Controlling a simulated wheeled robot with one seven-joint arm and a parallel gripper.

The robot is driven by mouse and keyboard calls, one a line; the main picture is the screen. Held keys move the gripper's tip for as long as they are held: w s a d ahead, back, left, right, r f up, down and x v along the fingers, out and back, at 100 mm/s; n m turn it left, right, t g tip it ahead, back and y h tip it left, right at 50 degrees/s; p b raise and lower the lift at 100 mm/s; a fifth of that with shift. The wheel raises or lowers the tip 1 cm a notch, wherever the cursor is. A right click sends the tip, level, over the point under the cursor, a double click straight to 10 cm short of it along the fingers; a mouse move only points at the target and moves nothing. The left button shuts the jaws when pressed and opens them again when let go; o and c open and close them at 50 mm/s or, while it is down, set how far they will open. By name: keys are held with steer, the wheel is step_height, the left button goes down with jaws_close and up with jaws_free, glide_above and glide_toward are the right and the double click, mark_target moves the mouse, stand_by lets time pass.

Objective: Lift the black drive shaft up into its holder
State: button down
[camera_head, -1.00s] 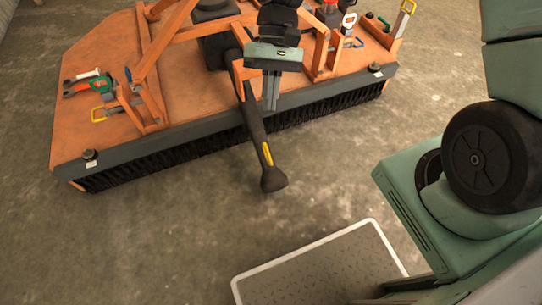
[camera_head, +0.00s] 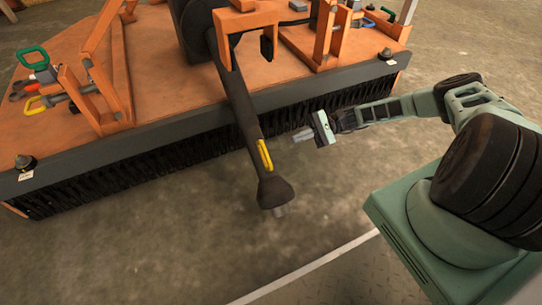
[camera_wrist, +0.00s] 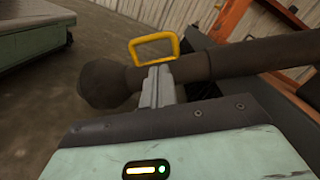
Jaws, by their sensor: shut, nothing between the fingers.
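The black drive shaft (camera_head: 243,108) slopes down from the orange sweeper frame, over its front edge, with its flared end (camera_head: 275,193) hanging low. A yellow loop handle (camera_head: 265,155) sits on its side near that end. An orange bracket (camera_head: 226,52) stands around the shaft's upper part; I cannot tell whether it is the holder. My gripper (camera_head: 303,134) is to the right of the shaft, fingers shut and empty, pointing at it. In the wrist view the fingers (camera_wrist: 158,86) point at the shaft (camera_wrist: 232,61) just below the yellow handle (camera_wrist: 153,48). Contact cannot be told.
The orange sweeper deck (camera_head: 150,85) has a dark front beam (camera_head: 120,150) with black bristles beneath. Tools with green and yellow handles (camera_head: 36,57) stand at its left, more at the right. The concrete floor (camera_head: 150,240) in front is open.

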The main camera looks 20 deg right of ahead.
steer(key=a+b, duration=0.3)
steer(key=a, duration=0.6)
steer(key=shift+s+a, duration=0.1)
steer(key=shift+a, duration=0.25)
steer(key=s+r+m+t+p, duration=0.1)
steer(key=r+m+p, duration=0.8)
steer(key=r+p, duration=2.3)
steer(key=shift+s+r+m+p, duration=0.4)
steer(key=shift+s+r, duration=0.7)
steer(key=shift+r, duration=0.65)
